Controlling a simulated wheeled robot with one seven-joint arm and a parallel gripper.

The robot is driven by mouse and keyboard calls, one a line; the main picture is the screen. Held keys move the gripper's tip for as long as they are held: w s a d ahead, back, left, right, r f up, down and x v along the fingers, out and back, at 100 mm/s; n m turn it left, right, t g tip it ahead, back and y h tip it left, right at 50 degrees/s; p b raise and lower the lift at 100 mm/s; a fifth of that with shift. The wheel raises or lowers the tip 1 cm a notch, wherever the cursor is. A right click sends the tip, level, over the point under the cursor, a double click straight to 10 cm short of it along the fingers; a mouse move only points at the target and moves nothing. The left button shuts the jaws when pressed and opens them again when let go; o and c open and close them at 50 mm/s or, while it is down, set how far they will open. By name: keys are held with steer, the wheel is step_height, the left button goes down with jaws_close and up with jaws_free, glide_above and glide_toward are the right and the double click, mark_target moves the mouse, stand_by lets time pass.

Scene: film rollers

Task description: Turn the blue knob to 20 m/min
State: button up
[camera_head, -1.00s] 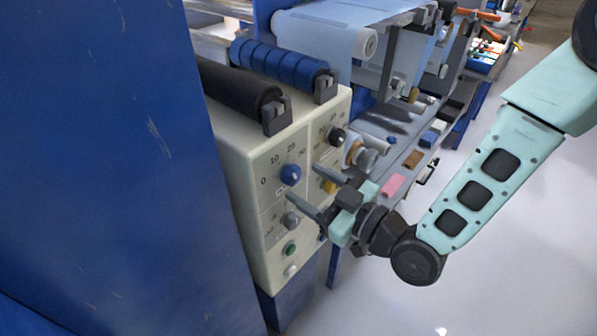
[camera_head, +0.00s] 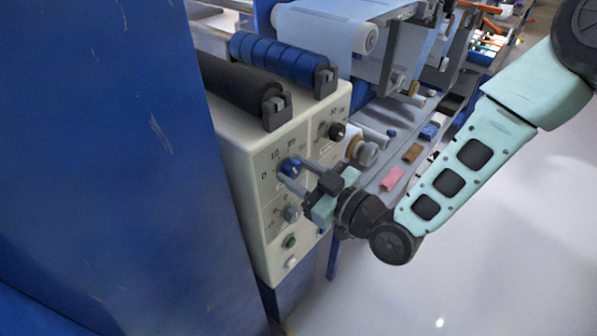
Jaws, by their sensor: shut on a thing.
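The blue knob (camera_head: 290,165) sits on the upper left of the cream control panel (camera_head: 262,225), with a printed scale of 0, 10, 20 and a further mark around it. My gripper (camera_head: 287,173) has its two grey fingers at the knob and is shut on it. The fingers cover part of the knob, so I cannot tell where its pointer stands on the scale. The wrist reaches in from the right, in front of the panel.
A black knob (camera_head: 337,131) is at the upper right of the panel. A grey knob (camera_head: 291,213) and a green button (camera_head: 289,241) are below. Black (camera_head: 240,88) and blue (camera_head: 280,62) rollers lie on top. A blue wall (camera_head: 110,150) fills the left; open floor is at right.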

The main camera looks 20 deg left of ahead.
steer(key=shift+f, duration=0.1)
steer(key=m+b, duration=0.3)
steer(key=m, duration=0.1)
steer(key=shift+f, duration=0.1)
steer(key=m+b, duration=0.3)
steer(key=m, duration=0.2)
steer(key=shift+d+m, duration=0.1)
steer(key=shift+m, duration=0.2)
steer(key=shift+w, duration=0.1)
stand_by(0.3)
steer(key=o, duration=1)
steer(key=shift+r, duration=0.2)
